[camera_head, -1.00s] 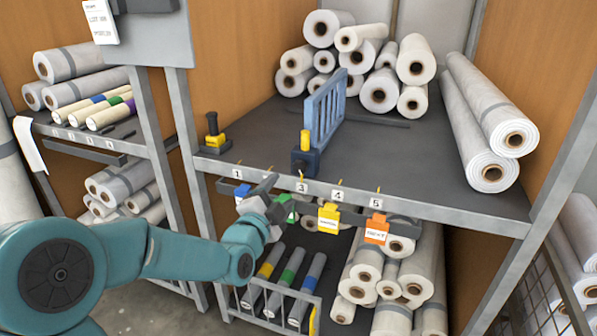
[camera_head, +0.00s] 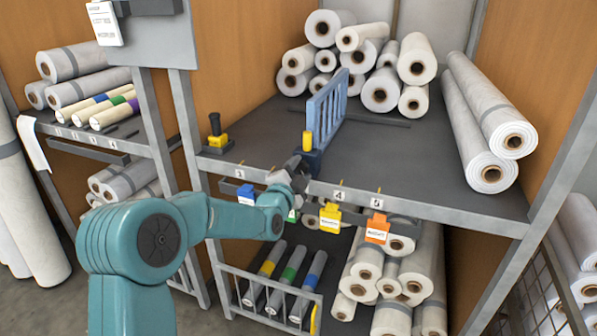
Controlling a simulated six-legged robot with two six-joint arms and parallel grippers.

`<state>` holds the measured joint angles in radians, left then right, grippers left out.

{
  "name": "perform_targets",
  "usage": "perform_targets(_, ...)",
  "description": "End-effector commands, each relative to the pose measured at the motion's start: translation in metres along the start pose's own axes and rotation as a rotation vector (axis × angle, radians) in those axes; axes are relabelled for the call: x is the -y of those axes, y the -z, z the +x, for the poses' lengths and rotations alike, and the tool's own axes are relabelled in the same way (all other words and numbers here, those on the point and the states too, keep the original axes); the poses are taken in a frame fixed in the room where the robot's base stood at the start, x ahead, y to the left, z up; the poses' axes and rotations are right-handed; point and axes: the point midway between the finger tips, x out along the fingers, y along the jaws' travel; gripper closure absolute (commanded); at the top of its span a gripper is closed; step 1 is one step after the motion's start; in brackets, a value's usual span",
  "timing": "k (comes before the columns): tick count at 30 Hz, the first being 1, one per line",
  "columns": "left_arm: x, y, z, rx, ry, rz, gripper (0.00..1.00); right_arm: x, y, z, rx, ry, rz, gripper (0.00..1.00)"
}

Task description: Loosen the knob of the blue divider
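The blue divider (camera_head: 325,112) is a slatted panel standing upright on the dark shelf, with a dark block at its front end. Its yellow knob (camera_head: 307,141) stands on top of this block at the shelf's front edge. My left gripper (camera_head: 295,163) is just below and left of the knob, in front of the block, and hides part of it. Whether its fingers touch the block, and whether they are open or shut, I cannot tell. My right gripper is not in view.
Blue (camera_head: 245,194), yellow (camera_head: 330,217) and orange (camera_head: 377,228) tags hang below the front rail. White rolls (camera_head: 380,90) fill the back.

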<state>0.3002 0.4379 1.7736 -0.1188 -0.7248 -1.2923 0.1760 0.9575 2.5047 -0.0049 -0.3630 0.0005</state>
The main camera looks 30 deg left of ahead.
Motion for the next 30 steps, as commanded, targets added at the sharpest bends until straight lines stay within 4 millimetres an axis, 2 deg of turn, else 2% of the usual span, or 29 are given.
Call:
perform_targets(1,0.000,0.000,0.000,0.000,0.000,0.000,0.71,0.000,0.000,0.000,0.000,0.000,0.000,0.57)
perform_targets(3,0.000,0.000,0.000,0.000,0.000,0.000,0.91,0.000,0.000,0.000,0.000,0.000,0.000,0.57)
perform_targets(14,-0.001,-0.002,0.000,0.001,0.002,-0.046,0.91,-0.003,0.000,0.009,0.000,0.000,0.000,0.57)
perform_targets(20,-0.004,-0.003,0.000,0.000,0.003,-0.163,0.91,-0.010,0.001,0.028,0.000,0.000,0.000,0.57)
perform_targets(30,-0.004,-0.003,0.000,-0.002,0.003,-0.474,0.91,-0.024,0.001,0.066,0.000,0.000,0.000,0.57)
